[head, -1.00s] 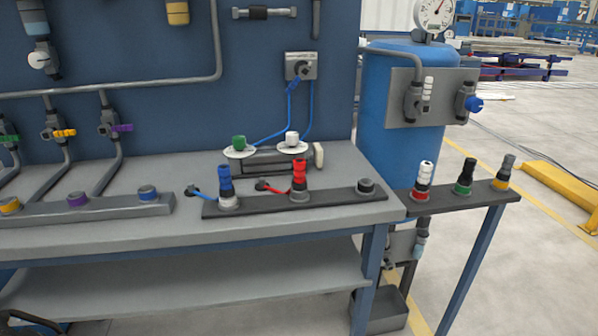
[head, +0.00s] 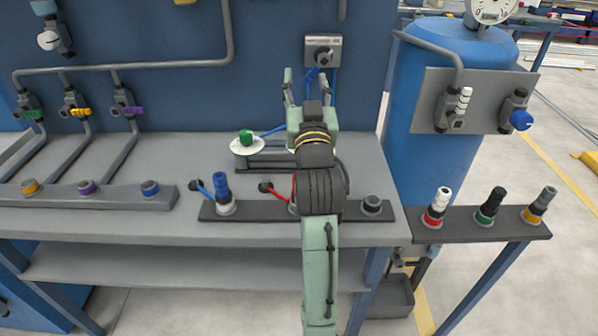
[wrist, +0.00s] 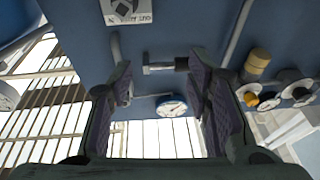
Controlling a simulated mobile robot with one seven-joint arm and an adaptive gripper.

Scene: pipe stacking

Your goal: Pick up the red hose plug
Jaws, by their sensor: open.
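The red hose plug stands on the dark rack (head: 260,211) on the bench, mostly hidden behind my arm in the head view. Only a thin red edge beside the arm and its short red hose (head: 278,192) show. My gripper (head: 307,88) is raised beyond and above the rack, in front of the blue back panel, with its fingers pointing up. It is open. The wrist view shows both fingers (wrist: 163,105) apart with nothing between them. The plug is not visible in the wrist view.
A blue hose plug (head: 221,187) stands left on the same rack, with a dark socket (head: 372,203) at the right. A white plate with a green knob (head: 245,137) sits behind. A side shelf (head: 470,225) holds three plugs. A blue tank (head: 440,100) stands at right.

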